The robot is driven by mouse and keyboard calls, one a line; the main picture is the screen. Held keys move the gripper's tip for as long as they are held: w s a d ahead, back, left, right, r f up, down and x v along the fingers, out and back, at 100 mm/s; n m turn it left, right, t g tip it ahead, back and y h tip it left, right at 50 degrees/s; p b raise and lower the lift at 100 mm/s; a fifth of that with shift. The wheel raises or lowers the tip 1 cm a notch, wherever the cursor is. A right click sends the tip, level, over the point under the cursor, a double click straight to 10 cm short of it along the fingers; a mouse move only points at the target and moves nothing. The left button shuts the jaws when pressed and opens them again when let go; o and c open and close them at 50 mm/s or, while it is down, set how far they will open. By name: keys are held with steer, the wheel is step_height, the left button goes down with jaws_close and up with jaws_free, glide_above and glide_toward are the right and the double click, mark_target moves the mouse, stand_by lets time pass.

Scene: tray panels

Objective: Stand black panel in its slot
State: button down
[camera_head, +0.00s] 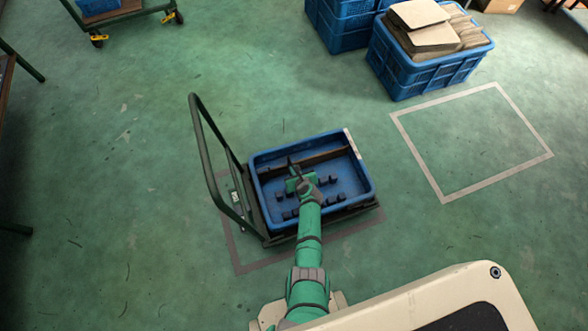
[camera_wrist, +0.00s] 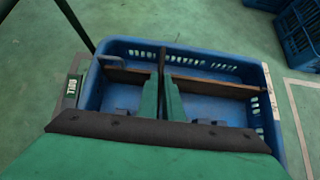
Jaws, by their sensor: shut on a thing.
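The black panel shows in the wrist view (camera_wrist: 162,58) as a thin dark strip, nearly edge-on, between my gripper's fingers. In the head view the panel (camera_head: 291,161) is a small dark sliver at my gripper's tip. My gripper (camera_wrist: 161,92) is shut on it, over the blue tray (camera_head: 364,172). In the head view my gripper (camera_head: 295,177) is above the tray's middle. Dark slot blocks (camera_head: 321,182) stand in rows on the tray floor, partly hidden by my arm. I cannot tell whether the panel touches the tray floor.
A brown panel (camera_head: 326,157) stands across the far part of the tray. The tray sits on a cart with a dark handle (camera_head: 205,150) at left. A blue crate with cardboard (camera_head: 420,75) stands at the upper right. The floor inside the taped square (camera_head: 470,140) is clear.

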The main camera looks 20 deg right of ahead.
steer(key=shift+f, duration=1.15)
steer(key=c, duration=1.8)
jaws_free()
steer(key=shift+c, duration=0.2)
steer(key=shift+v, duration=5.35)
steer(key=shift+a, duration=0.1)
